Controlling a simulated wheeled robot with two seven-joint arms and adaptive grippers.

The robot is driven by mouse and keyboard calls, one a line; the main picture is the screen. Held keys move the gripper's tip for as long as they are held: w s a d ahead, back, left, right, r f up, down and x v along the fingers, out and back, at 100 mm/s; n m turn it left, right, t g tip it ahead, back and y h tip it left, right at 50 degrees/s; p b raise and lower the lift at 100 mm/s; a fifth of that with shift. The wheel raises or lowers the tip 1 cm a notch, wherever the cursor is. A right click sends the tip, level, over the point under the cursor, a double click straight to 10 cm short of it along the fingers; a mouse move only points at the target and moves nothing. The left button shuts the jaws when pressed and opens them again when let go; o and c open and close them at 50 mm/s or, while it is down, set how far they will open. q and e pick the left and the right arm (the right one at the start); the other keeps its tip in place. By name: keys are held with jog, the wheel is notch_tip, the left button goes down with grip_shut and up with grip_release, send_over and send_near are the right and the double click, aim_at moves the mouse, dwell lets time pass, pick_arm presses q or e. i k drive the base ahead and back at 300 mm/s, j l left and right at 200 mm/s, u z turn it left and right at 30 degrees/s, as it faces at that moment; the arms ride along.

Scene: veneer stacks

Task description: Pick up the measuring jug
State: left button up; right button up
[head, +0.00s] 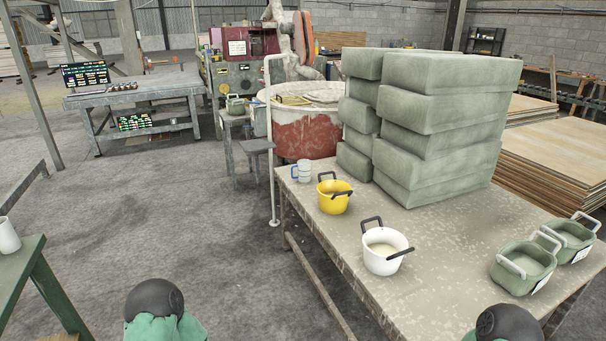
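A small clear jug with a bluish handle, which looks like the measuring jug (304,172), stands upright at the far left corner of the worktable (330,230). Its handle is on its left side. Nothing touches it that I can see. Only rounded green and dark parts of my two arms show at the bottom edge, well short of the jug. Neither of my grippers is in view.
A yellow pot (333,199) stands close to the right of the jug. A white pot (383,262) is nearer. Green tubs (522,270) (569,242) stand at the right. Grey-green blocks (440,125) are stacked behind. The table's left edge is near the jug.

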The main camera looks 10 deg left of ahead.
aim_at(301, 172)
jog(key=i+j, duration=0.25)
jog(key=i, duration=0.15)
jog(key=i+j, duration=0.25)
jog(key=i, duration=0.2)
jog(key=i+j, duration=0.25)
jog(key=i, duration=0.15)
jog(key=i+j, duration=0.25)
jog(key=i, duration=0.15)
